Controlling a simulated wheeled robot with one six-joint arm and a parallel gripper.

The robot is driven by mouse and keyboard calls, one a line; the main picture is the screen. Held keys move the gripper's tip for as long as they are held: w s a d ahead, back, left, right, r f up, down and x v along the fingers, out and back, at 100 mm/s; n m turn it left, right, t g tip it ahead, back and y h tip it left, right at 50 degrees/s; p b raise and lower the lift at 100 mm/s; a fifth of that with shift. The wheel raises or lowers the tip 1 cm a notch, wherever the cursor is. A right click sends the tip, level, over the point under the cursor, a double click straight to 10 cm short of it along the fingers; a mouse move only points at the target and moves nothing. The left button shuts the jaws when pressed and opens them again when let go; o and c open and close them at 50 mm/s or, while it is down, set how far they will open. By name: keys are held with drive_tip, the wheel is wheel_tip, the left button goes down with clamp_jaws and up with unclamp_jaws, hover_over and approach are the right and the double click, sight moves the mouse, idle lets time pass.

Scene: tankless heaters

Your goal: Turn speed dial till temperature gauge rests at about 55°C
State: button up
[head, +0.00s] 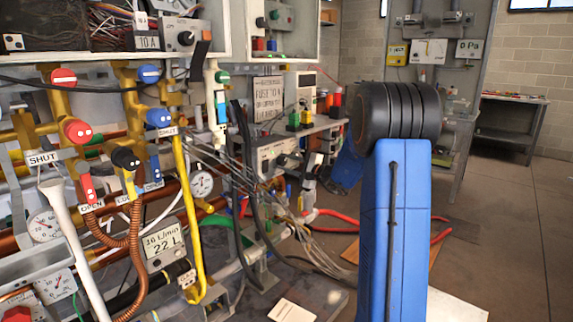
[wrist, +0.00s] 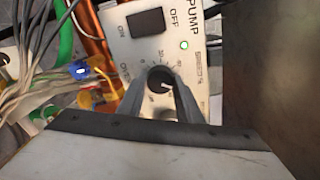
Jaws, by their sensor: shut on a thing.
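The black speed dial (wrist: 159,78) sits on the white pump panel (wrist: 128,55), which is marked PUMP and SPEED. My gripper (wrist: 160,90) is shut on the dial, with one grey finger on each side of it. The dial has a light pointer mark, but the setting is too small to read for sure. In the head view, round white gauges show at the left (head: 45,225), the lower left (head: 56,285) and the middle (head: 202,184). I cannot tell which is the temperature gauge, and their readings are too small. My gripper is out of the head view.
The pump panel has an ON/OFF switch (wrist: 145,22) and a lit green lamp (wrist: 184,45). Cables (wrist: 40,65) crowd its left side, and a dark surface (wrist: 270,60) stands to the right. A flow display (head: 165,243) reads about 22 L. Floor is clear at right.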

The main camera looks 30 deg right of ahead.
drive_tip(key=o, duration=1)
drive_tip(key=shift+o, duration=0.2)
drive_tip(key=shift+s, duration=0.1)
drive_tip(key=v, duration=1.7)
drive_tip(key=shift+s, duration=0.1)
